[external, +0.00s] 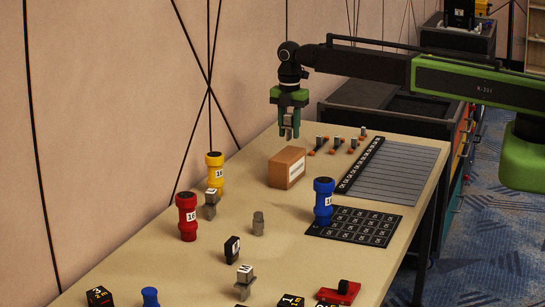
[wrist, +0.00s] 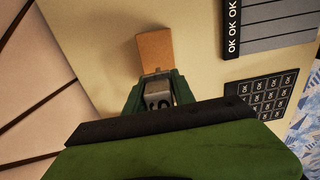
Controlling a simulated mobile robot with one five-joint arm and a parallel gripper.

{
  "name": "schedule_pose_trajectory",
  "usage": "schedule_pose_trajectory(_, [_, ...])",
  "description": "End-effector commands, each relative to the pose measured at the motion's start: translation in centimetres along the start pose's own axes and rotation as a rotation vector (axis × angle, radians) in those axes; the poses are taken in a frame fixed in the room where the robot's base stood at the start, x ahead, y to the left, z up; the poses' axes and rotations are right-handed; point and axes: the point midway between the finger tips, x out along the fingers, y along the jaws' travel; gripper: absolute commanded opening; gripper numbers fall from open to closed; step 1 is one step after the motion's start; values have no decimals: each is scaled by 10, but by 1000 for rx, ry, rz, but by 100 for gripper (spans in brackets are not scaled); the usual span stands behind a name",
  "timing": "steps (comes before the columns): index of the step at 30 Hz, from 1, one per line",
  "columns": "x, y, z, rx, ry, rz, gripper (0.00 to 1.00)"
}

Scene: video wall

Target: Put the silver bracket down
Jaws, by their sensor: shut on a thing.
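My gripper (external: 289,132) points down above the far end of the tan table (external: 330,265), over and slightly beyond the cardboard box. In the wrist view my gripper (wrist: 157,95) is shut on the silver bracket (wrist: 158,101), a small grey metal piece with dark holes. The green gripper body hides part of it.
The cardboard box (external: 287,168) stands below my gripper and shows ahead of it in the wrist view (wrist: 155,50). Red (external: 187,217), yellow (external: 215,173) and blue (external: 323,201) cylinders stand nearer. A black grid mat (external: 372,213) and grey striped panel (external: 400,175) lie right.

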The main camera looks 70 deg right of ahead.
Motion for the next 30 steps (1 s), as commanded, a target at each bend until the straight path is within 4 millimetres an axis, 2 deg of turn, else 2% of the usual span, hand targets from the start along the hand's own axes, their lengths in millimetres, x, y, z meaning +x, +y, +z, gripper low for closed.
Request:
schedule_pose_trajectory(7, [7,3,-4,0,0,0,0])
schedule_pose_trajectory(14, [46,3,-4,0,0,0,0])
schedule_pose_trajectory(21, [42,3,-4,0,0,0,0])
schedule_pose_trajectory(26, [47,3,-4,0,0,0,0])
schedule_pose_trajectory(27, [46,3,-4,0,0,0,36])
schedule_pose_trajectory(30, [45,3,-4,0,0,0,49])
